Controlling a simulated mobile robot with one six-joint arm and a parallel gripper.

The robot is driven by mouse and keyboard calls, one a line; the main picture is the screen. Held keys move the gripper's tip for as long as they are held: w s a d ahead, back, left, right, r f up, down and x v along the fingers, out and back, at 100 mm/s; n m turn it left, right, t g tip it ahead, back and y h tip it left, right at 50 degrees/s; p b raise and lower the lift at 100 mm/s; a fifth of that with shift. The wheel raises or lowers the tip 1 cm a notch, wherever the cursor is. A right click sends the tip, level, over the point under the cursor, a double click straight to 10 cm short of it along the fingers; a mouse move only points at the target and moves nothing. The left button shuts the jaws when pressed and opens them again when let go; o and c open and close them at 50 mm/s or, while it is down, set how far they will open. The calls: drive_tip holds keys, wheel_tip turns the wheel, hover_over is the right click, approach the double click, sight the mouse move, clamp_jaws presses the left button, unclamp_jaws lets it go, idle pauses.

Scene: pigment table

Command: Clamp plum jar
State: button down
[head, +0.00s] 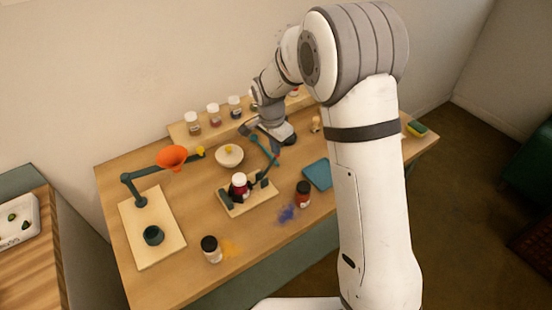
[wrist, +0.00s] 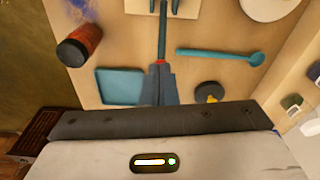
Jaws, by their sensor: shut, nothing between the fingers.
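The plum jar (head: 239,189) stands upright on a small wooden board (head: 233,209) at the middle of the table, among the dark parts of a clamp (head: 263,182). I cannot tell whether the clamp touches the jar. A teal lever (head: 264,149) with a red end rises from the clamp. In the wrist view the lever (wrist: 162,32) runs down to my gripper (wrist: 158,85), whose fingers are shut and empty, right at the red end. Whether they touch it I cannot tell. The jar is not visible in the wrist view.
A red jar (head: 303,196) and a blue tray (head: 318,174) lie right of the board. A black-lidded jar (head: 211,250) stands in front. An orange funnel (head: 172,157) on a stand is at left. A bowl (head: 229,160) and a shelf of jars (head: 213,116) are behind.

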drive_tip(key=shift+f, duration=0.55)
